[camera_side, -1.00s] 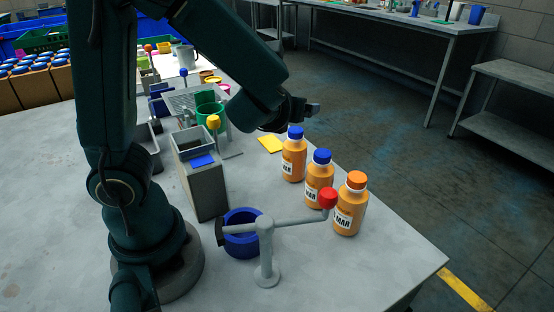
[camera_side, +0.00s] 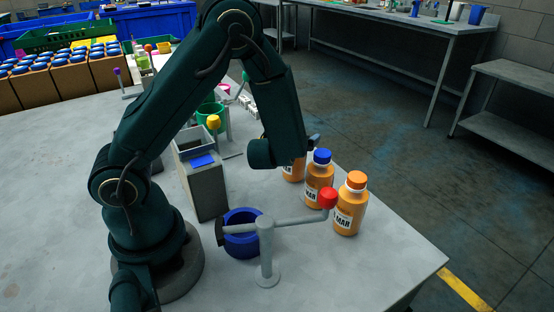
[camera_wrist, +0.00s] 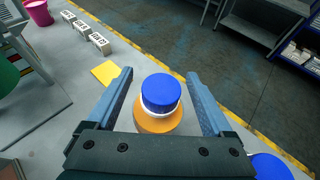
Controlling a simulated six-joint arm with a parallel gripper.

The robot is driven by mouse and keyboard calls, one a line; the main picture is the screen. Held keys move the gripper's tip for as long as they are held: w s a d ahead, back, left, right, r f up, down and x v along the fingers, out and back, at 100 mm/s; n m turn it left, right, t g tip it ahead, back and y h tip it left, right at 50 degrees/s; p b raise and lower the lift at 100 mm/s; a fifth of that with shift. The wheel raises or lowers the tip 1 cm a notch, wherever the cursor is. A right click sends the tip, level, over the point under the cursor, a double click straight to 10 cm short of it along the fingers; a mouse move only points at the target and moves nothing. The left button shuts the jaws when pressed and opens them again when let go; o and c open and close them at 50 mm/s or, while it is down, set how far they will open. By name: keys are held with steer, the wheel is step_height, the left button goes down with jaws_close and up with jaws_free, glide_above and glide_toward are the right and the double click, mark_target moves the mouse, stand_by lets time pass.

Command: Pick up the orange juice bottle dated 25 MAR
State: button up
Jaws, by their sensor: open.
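Three orange juice bottles stand upright in a row near the table's right edge in the side view. The far bottle (camera_side: 291,174) is mostly hidden behind my wrist. The middle bottle (camera_side: 318,192) has a blue cap, and the near bottle (camera_side: 347,218) has an orange cap. "MAR" shows on the labels of the middle and near bottles; I cannot read the day numbers. In the wrist view, my open gripper (camera_wrist: 158,75) has its fingers on either side of a blue-capped bottle (camera_wrist: 160,95), with gaps showing. Another blue cap (camera_wrist: 270,167) shows at lower right.
A grey stand with a red knob (camera_side: 328,198) reaches close to the near bottles. A blue ring-shaped container (camera_side: 241,244) and a grey bin (camera_side: 205,185) stand left of the bottles. A yellow card (camera_wrist: 106,72) and small white blocks (camera_wrist: 82,27) lie beyond the gripper.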

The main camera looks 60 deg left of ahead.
steer(key=shift+w+a+f, duration=0.1)
steer(key=shift+w+a, duration=0.05)
jaws_close()
steer(key=shift+f, duration=0.15)
stand_by(1.3)
